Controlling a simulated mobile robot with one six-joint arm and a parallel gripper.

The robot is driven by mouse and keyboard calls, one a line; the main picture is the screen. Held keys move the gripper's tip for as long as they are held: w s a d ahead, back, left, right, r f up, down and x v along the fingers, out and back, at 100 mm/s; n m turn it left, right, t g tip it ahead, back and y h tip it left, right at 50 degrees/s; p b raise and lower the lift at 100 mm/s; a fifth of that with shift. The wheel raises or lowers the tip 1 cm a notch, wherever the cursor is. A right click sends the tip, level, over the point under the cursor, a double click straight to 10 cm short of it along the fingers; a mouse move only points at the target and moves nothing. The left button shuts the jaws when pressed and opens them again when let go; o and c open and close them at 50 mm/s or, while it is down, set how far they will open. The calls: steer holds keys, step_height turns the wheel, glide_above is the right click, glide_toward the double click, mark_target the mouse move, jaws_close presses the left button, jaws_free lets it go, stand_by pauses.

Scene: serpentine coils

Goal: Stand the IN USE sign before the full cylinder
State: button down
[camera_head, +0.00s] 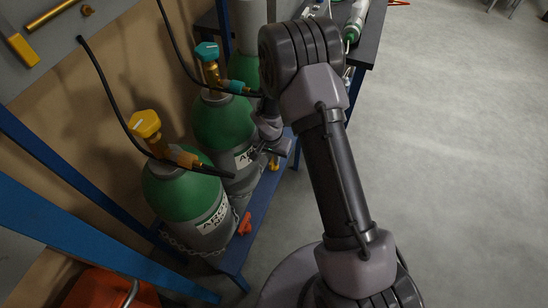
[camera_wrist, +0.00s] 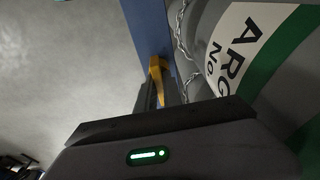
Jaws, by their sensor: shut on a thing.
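My gripper (camera_head: 277,152) is at the blue shelf's front edge, before the cylinder with the teal valve (camera_head: 224,118). It is shut on a small yellow piece (camera_head: 273,163), likely the sign; no lettering is readable. In the wrist view the yellow piece (camera_wrist: 156,68) shows between the dark fingers (camera_wrist: 160,92), over or against the blue shelf (camera_wrist: 148,28). Whether it rests on the shelf I cannot tell. Beside it is a grey cylinder with an ARGON label (camera_wrist: 238,52). A second green-shouldered cylinder (camera_head: 184,200) has a yellow valve. Which one is full I cannot tell.
A small orange-red piece (camera_head: 245,223) is on the blue shelf (camera_head: 234,257) before the nearer cylinder. A chain (camera_wrist: 182,38) runs close along the ARGON cylinder. Another cylinder (camera_head: 244,68) stands farther back. Black hoses hang over the valves. The floor (camera_head: 450,160) at right is clear.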

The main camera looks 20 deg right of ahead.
steer(key=c, duration=1.4)
jaws_free()
steer(key=shift+f, duration=0.15)
steer(key=shift+s, duration=0.1)
steer(key=shift+s, duration=0.1)
step_height(320, 180, up, 18)
steer(key=s+a+p, duration=0.1)
steer(key=p, duration=0.6)
steer(key=shift+s+a+f, duration=0.15)
steer(key=shift+s+a, duration=0.15)
steer(key=shift+s, duration=0.05)
steer(key=s+r+t+y, duration=0.1)
steer(key=s+r, duration=0.4)
steer(key=r, duration=0.5)
steer(key=s+r+t, duration=0.1)
steer(key=s+r, duration=0.3)
steer(key=r, duration=0.6)
steer(key=s+a+r+n+t+y, duration=0.1)
steer(key=s+r, duration=0.2)
steer(key=s, duration=0.4)
steer(key=s+a+r+n+t+y, duration=0.1)
steer(key=s+r, duration=0.2)
steer(key=s, duration=0.4)
steer(key=shift+a+r+n, duration=0.15)
steer(key=shift+r+n, duration=0.25)
